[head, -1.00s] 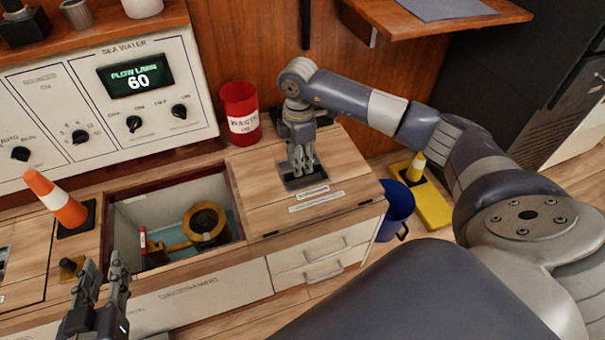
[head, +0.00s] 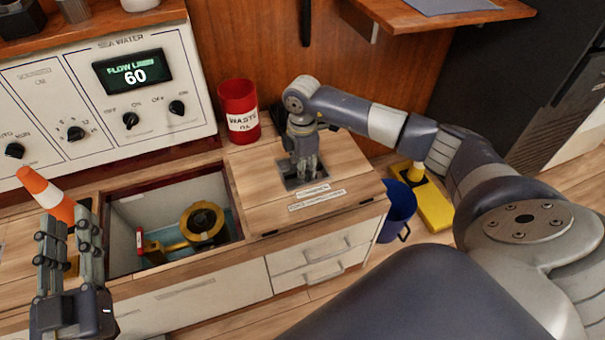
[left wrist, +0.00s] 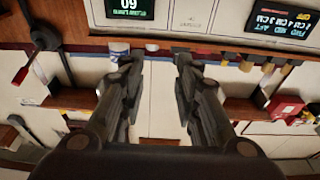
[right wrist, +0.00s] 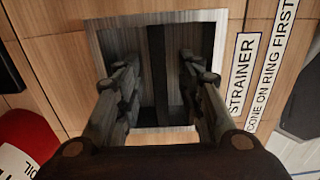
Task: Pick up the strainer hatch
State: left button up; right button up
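The strainer hatch (head: 345,165) is a wooden panel lying flat in the counter, with a square metal recess and printed labels. In the right wrist view the recess (right wrist: 105,45) has a dark handle bar (right wrist: 159,65) across it. My right gripper (head: 306,180) points down into the recess. Its fingers stand apart on either side of the bar, with gaps visible (right wrist: 160,100). My left gripper (head: 68,232) is raised over the left part of the counter. It is open and empty in the left wrist view (left wrist: 158,75).
Left of the hatch is an open bay (head: 130,205) with a yellow ring fitting (head: 203,222). A red waste can (head: 239,110) stands behind the hatch. An orange cone (head: 45,193) is partly behind my left gripper. A blue bucket (head: 399,205) stands on the floor.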

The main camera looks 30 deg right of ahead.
grip_shut()
jog(key=shift+w+r, duration=0.1)
jog(key=shift+r, duration=0.05)
